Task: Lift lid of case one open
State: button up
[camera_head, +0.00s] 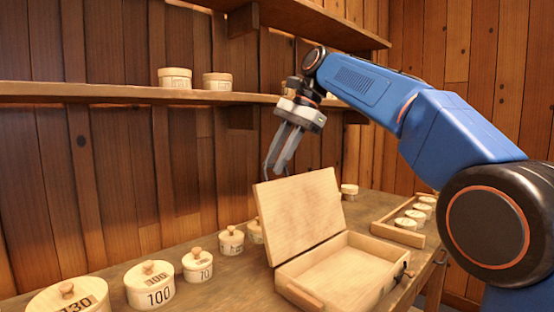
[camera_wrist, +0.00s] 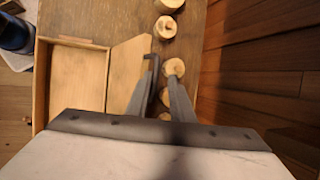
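The wooden case (camera_head: 378,257) stands on the bench with its lid (camera_head: 300,215) raised, standing steeply along the case's far-left side. The shallow inside of the case is exposed and looks empty. In the wrist view the case (camera_wrist: 48,85) lies at left and the lid (camera_wrist: 127,65) is beside my fingers. My gripper (camera_head: 279,160) is just above and behind the lid's top edge, fingers pointing down with a gap between them. It also shows in the wrist view (camera_wrist: 162,68). A thin dark curved piece shows by the fingertips; I cannot tell whether anything touches the lid.
Round lidded wooden boxes with numbers, such as the one marked 100 (camera_head: 150,286), line the bench left of the case. A tray (camera_head: 386,229) of round pieces stands at right. A shelf (camera_head: 110,92) with two round boxes (camera_head: 174,78) runs along the wall behind.

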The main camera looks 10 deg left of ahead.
dwell(0.3)
jog(key=shift+w+d+r, duration=0.1)
jog(key=shift+d+r, duration=0.1)
jog(key=shift+r, duration=0.3)
jog(key=shift+w+d+r, duration=0.3)
jog(key=shift+d+r, duration=0.5)
jog(key=shift+d, duration=0.05)
jog(key=w+d, duration=0.3)
jog(key=d, duration=0.7)
jog(key=shift+w+d, duration=0.15)
jog(key=shift+d, duration=0.15)
